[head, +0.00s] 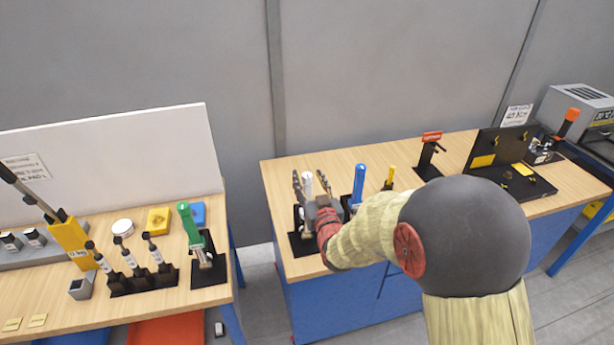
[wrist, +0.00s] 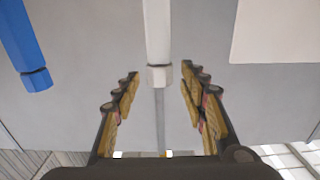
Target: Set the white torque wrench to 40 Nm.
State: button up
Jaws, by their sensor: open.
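The white torque wrench (wrist: 157,35) hangs down from the top of the wrist view, with a white collar (wrist: 159,75) at its lower end and a thin grey shaft below. My gripper (wrist: 160,92) is open, with one finger on each side of the collar and a gap on both sides. In the head view, the white wrench (head: 308,187) stands upright in a black stand on the middle bench, and my gripper (head: 314,190) is around it. My arm hides part of the stand. Any scale or setting on the wrench is too small to read.
A blue-handled tool (head: 359,184) stands close to the right of the white wrench; it is at the left in the wrist view (wrist: 25,45). A yellow-handled tool (head: 389,178) is further right. A green-handled tool (head: 188,224) stands on the left bench.

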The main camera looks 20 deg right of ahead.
jog(key=shift+w, duration=0.9)
jog(key=shift+c, duration=1.3)
jog(key=c, duration=0.8)
grip_shut()
